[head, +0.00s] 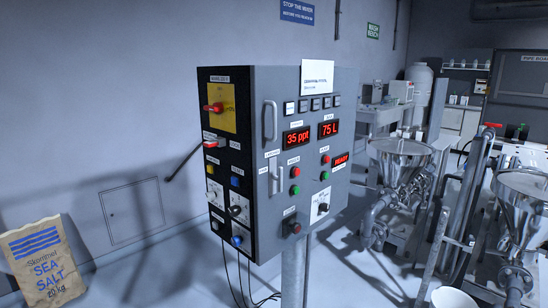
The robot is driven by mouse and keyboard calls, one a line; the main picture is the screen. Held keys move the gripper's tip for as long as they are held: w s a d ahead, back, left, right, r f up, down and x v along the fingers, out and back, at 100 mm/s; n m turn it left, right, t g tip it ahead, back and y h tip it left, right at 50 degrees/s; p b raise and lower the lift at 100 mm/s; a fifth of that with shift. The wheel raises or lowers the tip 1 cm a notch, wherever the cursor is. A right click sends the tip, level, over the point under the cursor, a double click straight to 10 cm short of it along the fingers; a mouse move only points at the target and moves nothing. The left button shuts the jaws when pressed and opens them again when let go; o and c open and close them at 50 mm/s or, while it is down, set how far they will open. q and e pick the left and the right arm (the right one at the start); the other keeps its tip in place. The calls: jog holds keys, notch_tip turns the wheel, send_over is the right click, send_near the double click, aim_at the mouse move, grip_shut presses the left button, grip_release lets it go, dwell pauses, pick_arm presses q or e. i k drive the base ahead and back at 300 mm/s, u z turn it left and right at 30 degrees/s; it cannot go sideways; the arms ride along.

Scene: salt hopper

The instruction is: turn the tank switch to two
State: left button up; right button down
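A grey control cabinet (316,130) stands on a post in the middle of the head view. Its front carries a black rotary knob (323,208) on a white plate at the lower right. The dark left side carries another black knob (236,211) on a white plate, with a smaller light plate and knob (215,195) to its left. The labels and position marks are too small to read, so I cannot tell which is the tank switch or where it points. Neither of my grippers is in view.
Red displays read 35 ppt (296,136) and 75 L (329,129). A red rotary handle (213,107) sits on a yellow plate. Steel hoppers (398,165) and pipework stand at right. A sea salt sack (42,262) is at left. Cables hang below the cabinet.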

aim_at(236, 241)
jog(key=u, duration=0.75)
jog(key=i, duration=1.5)
jog(key=z, duration=0.65)
